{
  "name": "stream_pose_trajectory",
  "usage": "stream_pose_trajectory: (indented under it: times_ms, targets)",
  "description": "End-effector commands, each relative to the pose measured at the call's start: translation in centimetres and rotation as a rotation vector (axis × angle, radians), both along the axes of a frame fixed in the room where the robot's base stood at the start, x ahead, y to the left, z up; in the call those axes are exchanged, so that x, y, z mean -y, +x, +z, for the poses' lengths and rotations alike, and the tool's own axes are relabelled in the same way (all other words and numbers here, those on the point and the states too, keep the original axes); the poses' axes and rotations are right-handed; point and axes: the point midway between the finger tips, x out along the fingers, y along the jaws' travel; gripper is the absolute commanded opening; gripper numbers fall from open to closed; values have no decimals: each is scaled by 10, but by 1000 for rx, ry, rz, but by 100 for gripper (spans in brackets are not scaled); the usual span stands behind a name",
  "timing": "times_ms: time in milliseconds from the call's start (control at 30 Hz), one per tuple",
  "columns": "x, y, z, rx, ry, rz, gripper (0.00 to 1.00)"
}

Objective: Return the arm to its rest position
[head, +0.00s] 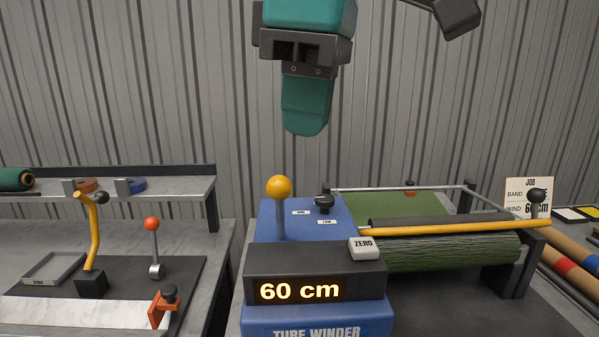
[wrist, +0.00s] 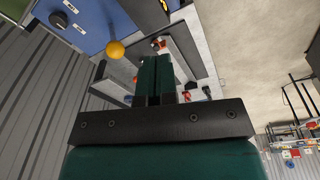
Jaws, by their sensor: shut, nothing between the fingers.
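My gripper (head: 305,108) hangs in the air above the turf winder in the head view, in front of the corrugated wall. Its teal fingers are together and hold nothing. In the wrist view my gripper (wrist: 160,62) also shows its fingers closed, pointing toward the left bench. The blue turf winder (head: 300,222) stands below it with a yellow ball-topped lever (head: 279,188), a black knob (head: 324,203) and a ZERO button (head: 364,248). Its display (head: 300,290) reads 60 cm. The yellow ball (wrist: 115,50) shows in the wrist view.
Green turf (head: 440,252) lies on the winder's roller under a yellow bar (head: 450,228). A job card (head: 528,186) stands behind at right. The left bench (head: 60,232) holds a curved yellow handle (head: 95,235), a red-knobbed lever (head: 152,224) and a red clamp (head: 159,309). Air around my gripper looks clear.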

Motion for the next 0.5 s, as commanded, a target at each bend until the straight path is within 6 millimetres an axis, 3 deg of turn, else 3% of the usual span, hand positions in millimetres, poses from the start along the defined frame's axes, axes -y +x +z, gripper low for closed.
stream_pose_trajectory:
  times_ms: [267,500]
  targets:
    - [29,3,-37,-36,32,-95,0]
    - [73,-8,-94,-95,94,-250,0]
